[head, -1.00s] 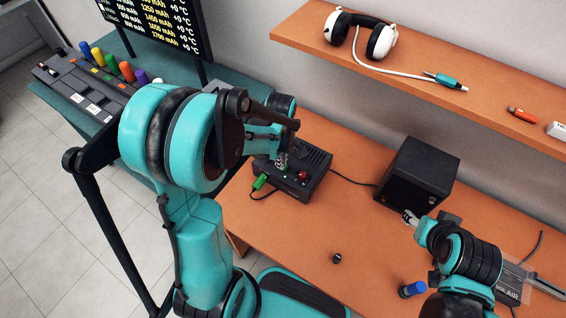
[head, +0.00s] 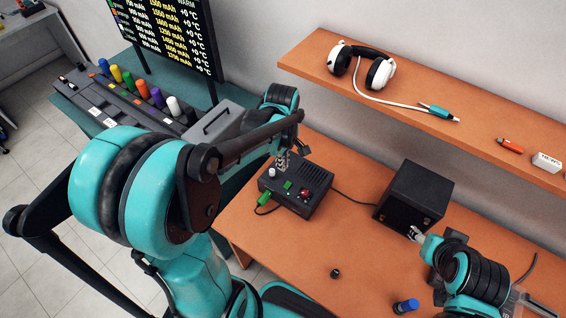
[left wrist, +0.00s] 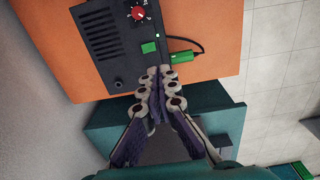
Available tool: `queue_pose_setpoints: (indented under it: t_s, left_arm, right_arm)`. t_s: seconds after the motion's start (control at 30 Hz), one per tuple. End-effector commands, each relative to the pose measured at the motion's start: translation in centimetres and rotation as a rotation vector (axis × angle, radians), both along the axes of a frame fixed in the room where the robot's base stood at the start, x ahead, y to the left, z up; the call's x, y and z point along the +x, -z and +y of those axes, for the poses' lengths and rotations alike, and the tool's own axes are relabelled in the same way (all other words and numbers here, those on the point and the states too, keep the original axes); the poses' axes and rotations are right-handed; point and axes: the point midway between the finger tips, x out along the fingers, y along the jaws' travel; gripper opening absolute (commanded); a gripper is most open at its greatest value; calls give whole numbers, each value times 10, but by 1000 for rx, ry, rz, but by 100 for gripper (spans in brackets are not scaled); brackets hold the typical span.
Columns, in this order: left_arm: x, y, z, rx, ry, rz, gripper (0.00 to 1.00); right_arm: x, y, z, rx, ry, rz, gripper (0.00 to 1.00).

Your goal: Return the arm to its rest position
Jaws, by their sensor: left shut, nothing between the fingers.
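My left arm (head: 125,185) comes in from the left and reaches over the corner of the orange desk (head: 290,240). My left gripper (head: 282,162) is shut and empty, just above the back left edge of a black control box (head: 300,187). In the left wrist view the shut fingers (left wrist: 155,75) point at the box (left wrist: 115,50), beside its green button (left wrist: 149,48) and green plug (left wrist: 181,56). My right gripper (head: 414,234) is small at the front of a black cube-shaped box (head: 415,192); its fingers are too small to read.
A shelf (head: 450,125) above the desk holds white headphones (head: 362,65) and an orange marker (head: 510,145). A rack of several coloured cylinders (head: 125,100) and a dark screen (head: 170,35) stand at the left. A blue cylinder (head: 405,306) and a small black knob (head: 335,273) lie on the desk.

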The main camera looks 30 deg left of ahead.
Motion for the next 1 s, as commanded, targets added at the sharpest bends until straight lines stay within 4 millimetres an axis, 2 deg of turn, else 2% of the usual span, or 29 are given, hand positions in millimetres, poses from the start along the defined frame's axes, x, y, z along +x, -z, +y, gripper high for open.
queue_pose_setpoints:
  t_s: [0.33,0.47,0.73,0.9,1.0]
  left_arm:
    - [-1,-1,-1,1,14,-6,0]
    - [-9,-10,-7,13,134,-57,0]
    - [-49,-38,-33,145,725,-294,0]
    - [-72,-43,-46,291,1081,-419,0]
    - [-81,-43,-52,367,1229,-464,0]
  right_arm:
    - [0,0,0,0,0,0,49]
    - [0,4,0,0,0,0,49]
    - [0,19,0,0,0,0,49]
    - [0,26,0,0,0,0,49]
    - [0,29,0,0,0,0,49]
